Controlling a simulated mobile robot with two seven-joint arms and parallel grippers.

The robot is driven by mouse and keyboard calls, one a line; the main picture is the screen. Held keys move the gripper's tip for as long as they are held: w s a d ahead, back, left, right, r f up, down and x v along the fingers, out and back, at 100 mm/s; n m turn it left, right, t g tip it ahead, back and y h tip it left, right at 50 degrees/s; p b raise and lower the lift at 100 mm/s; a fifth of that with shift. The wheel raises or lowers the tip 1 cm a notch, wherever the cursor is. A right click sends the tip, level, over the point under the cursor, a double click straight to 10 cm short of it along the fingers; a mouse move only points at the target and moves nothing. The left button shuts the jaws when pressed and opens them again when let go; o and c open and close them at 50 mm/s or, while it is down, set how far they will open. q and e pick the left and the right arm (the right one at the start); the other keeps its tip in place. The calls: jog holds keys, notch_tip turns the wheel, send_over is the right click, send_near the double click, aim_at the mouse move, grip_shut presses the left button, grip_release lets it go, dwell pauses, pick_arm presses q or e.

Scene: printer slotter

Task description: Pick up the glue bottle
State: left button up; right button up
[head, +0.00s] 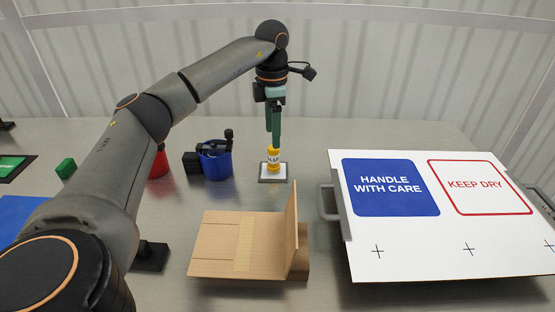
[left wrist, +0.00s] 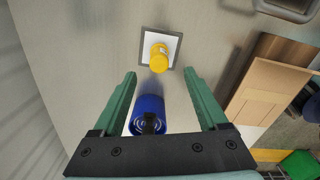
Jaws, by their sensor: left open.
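The glue bottle (head: 273,161) is small and yellow with a white label. It stands upright on a small white pad with a grey border (head: 263,179) near the back of the table. It also shows in the left wrist view (left wrist: 159,60), ahead of the fingertips and roughly midway between their lines. My left gripper (head: 273,138) points down just above the bottle, its green fingers close to the bottle's top. In the left wrist view the left gripper (left wrist: 160,76) is open, with nothing held between its fingers. My right gripper is not in view.
A blue cup (head: 216,164) with black items stands left of the bottle, and a red cup (head: 159,164) is partly behind my arm. An open cardboard box (head: 222,245) lies in front. A white sign board (head: 420,252) is at right.

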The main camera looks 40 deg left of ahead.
aim_at(274, 160)
pick_arm(q)
notch_tip(274, 160, down, 10)
jog(key=shift+w+r, duration=0.1)
jog(key=shift+r, duration=0.1)
dwell(0.3)
grip_shut()
dwell(0.4)
